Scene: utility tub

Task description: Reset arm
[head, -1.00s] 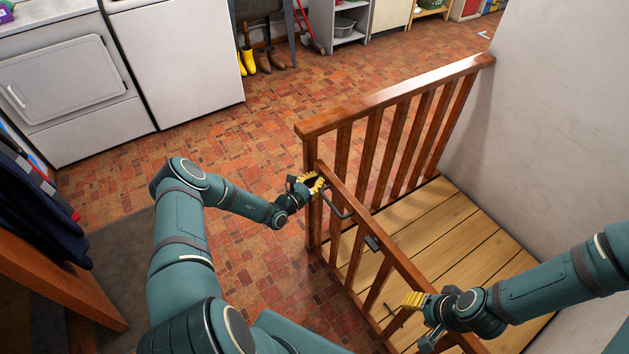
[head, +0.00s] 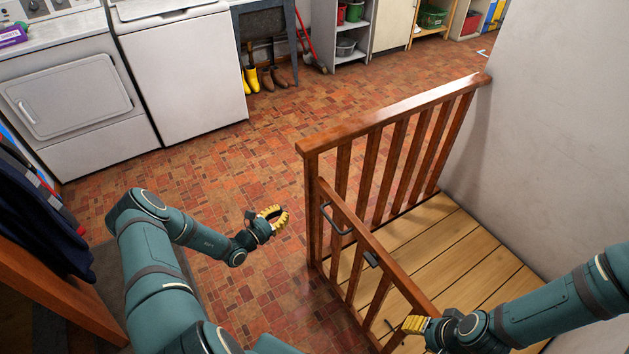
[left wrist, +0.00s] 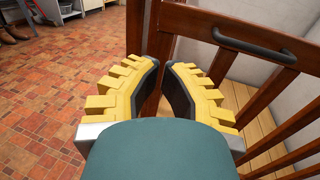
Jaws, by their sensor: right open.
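My left gripper (head: 283,216) is empty, in the air over the brick floor to the left of the wooden gate (head: 372,245). In the left wrist view its yellow ridged fingers (left wrist: 160,66) curve toward each other with a narrow gap between the tips. The gate's dark handle (head: 336,222) is apart from it; the handle also shows in the left wrist view (left wrist: 255,47). My right gripper (head: 404,327) is open at the lower right, close to the gate's top rail in the picture. Whether it touches the rail I cannot tell.
A wooden railing (head: 395,115) meets the gate at a post and runs to the white wall (head: 550,150). White appliances (head: 175,75) stand at the back left. Dark clothing (head: 40,220) hangs at the left edge. The brick floor (head: 240,160) between is clear.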

